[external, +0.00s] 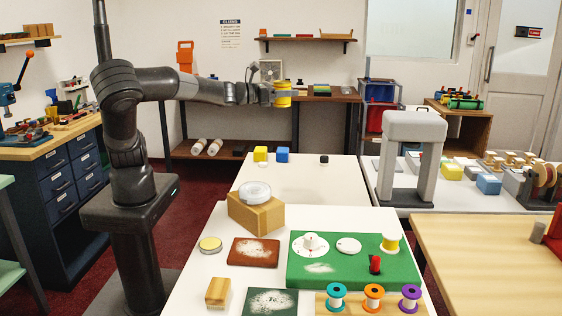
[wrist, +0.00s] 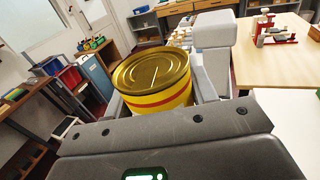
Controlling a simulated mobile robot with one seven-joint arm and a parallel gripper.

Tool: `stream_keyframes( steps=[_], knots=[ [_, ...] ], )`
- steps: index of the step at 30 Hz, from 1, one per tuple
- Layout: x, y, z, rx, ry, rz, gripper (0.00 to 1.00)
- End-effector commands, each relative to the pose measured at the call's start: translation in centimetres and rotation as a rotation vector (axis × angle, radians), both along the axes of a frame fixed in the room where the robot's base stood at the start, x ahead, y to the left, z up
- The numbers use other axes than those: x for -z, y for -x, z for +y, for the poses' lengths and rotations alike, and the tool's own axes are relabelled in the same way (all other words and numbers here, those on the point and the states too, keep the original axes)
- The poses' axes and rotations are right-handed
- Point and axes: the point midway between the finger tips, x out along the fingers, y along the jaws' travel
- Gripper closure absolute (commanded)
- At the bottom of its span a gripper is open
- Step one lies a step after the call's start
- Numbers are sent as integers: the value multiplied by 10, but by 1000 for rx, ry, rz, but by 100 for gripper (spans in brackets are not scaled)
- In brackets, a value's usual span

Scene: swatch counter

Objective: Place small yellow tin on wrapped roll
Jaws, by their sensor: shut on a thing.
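The small yellow tin (external: 283,101) is held in my gripper (external: 281,94), high above the far white table. In the wrist view the yellow tin (wrist: 165,99) has a gold lid facing the camera and a red band, with a grey finger on each side. What looks like the wrapped roll (external: 255,189), a pale round disc, lies flat on a tan block (external: 257,217) on the near white table. My gripper is well above and beyond it, apart from it. The roll cannot be made out in the wrist view.
A flat yellow-lidded tin (external: 210,244) lies left of the block. A green board (external: 345,278) carries white discs, a yellow spool and a red piece. Several coloured spools stand in front. A grey arch (external: 407,160) stands right.

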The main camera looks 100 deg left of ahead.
Motion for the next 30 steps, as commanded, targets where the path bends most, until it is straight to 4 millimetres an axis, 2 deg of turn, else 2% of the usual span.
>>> stream_keyframes(
  steps=[8, 14, 18, 23, 30],
  knots=[
    [10, -15, -69, -20, -8, -1, 79],
    [15, -13, -136, -52, -8, -4, 79],
    [15, -3, -181, -77, -4, -6, 79],
    [14, 15, -228, -106, -3, -4, 79],
    [9, 53, -290, -146, 0, -5, 79]
  ],
)
